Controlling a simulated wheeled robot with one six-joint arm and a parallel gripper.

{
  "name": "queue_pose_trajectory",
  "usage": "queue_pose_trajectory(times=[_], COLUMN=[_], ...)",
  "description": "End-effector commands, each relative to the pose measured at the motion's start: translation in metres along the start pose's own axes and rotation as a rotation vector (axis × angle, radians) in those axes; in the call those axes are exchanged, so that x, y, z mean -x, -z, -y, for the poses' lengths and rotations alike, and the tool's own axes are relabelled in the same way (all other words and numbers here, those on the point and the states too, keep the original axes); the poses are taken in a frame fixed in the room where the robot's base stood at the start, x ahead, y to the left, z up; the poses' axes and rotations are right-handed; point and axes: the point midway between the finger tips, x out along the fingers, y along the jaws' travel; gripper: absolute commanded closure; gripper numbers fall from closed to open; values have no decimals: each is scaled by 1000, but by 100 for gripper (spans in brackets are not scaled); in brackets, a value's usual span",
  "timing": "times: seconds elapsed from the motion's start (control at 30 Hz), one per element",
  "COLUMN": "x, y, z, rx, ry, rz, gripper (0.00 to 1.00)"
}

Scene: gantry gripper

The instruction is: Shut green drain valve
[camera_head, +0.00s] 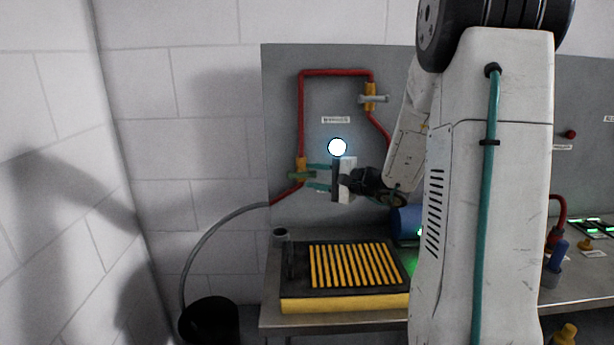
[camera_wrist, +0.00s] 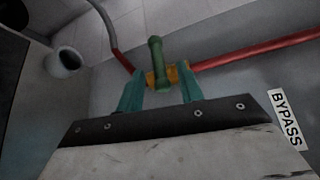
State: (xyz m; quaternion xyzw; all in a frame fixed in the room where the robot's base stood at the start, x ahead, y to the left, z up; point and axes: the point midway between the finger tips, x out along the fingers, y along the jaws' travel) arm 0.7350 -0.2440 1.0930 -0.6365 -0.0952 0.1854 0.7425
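The green drain valve has a green handle (camera_head: 302,175) on a yellow body (camera_head: 301,163), on the red pipe at the panel's left side. In the wrist view the green handle (camera_wrist: 156,58) stands across the line of the pipe, over the yellow body (camera_wrist: 173,77). My gripper (camera_head: 319,177) is at the valve, pointing left at it. In the wrist view its two teal fingers (camera_wrist: 161,78) are apart, one on each side of the handle, with a gap to both. The frames do not show whether a fingertip touches the valve body.
A second yellow valve with a grey handle (camera_head: 373,98) is higher on the panel. A BYPASS label (camera_wrist: 287,118) is beside my gripper. A grey hose runs from the drain pipe to a black bucket (camera_head: 209,322). A yellow-black slatted tray (camera_head: 345,301) stands on the bench below.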

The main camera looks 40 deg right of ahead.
Motion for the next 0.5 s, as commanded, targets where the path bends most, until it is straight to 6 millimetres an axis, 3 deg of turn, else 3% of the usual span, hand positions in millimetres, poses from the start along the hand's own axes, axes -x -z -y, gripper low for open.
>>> queue_pose_trajectory(times=[0.2,0.5], x=[36,47], y=[1,0], z=[0,0], rx=[0,-1], ry=[1,0], rz=[-3,0], gripper=[63,63])
